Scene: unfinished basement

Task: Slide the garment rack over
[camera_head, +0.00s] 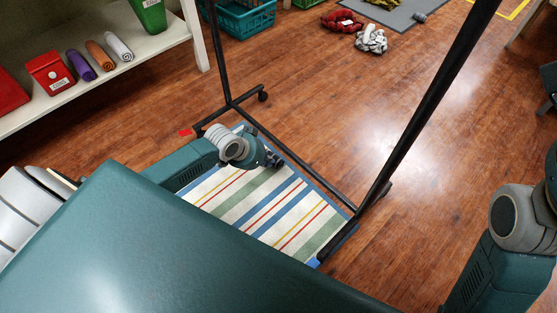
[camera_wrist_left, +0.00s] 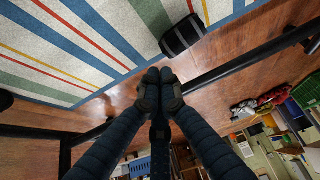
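The black garment rack (camera_head: 226,70) stands on the wood floor, with two uprights and a low bar joining its feet. Its right upright (camera_head: 440,85) slants across the head view; its top is out of view. My left gripper (camera_head: 272,158) is low, over the striped mat and beside the low bar. In the left wrist view, its fingertips (camera_wrist_left: 159,77) are together with nothing visible between them. The low bar (camera_wrist_left: 240,67) runs behind the fingers there; contact cannot be told. My right arm shows at the right edge, but its gripper is out of view.
A striped mat (camera_head: 283,213) lies beneath the rack. A white shelf (camera_head: 150,50) with bins and rolled towels stands at left. A teal crate (camera_head: 245,18), red and grey cloth items and a grey mat (camera_head: 395,12) lie beyond. Floor right of the rack is clear.

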